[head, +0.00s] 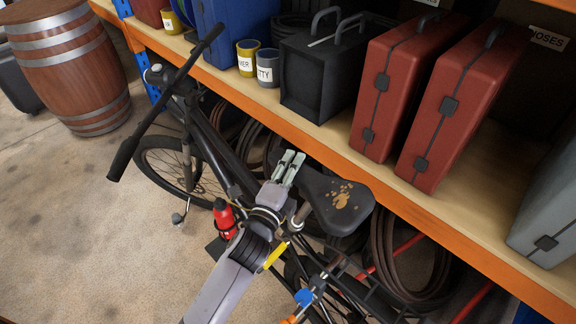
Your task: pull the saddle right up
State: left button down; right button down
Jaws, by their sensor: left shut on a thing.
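The black bicycle saddle (345,207) has a worn tan patch on its rear and sits on the dark bicycle (233,158), which stands beside the shelf. My left gripper (288,167) comes from below and is shut on the saddle at its narrow nose end. The fingers lie over the nose and hide part of it. My left arm hides most of the seat post and part of the frame. My right gripper is not in view.
An orange-edged shelf (420,215) runs close behind the bicycle, holding red cases (460,115), a black box (318,75) and small pots. A red bottle (224,217) is on the bicycle. Coiled hoses (385,255) lie below the shelf. A barrel (70,65) stands upper left; floor at lower left is clear.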

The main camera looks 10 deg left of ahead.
pick_arm(q)
jog(key=shift+d+r, duration=0.1)
jog(key=shift+r, duration=0.4)
jog(key=c, duration=1.5)
grip_release()
jog(key=shift+c, duration=0.2)
jog(key=o, duration=0.3)
jog(key=shift+f, duration=0.15)
jog(key=shift+o, duration=0.2)
jog(key=shift+s+f, duration=0.1)
jog(key=s+a, duration=0.2)
jog(key=s, duration=0.9)
jog(key=shift+s+a, duration=0.15)
jog(key=shift+s, duration=0.2)
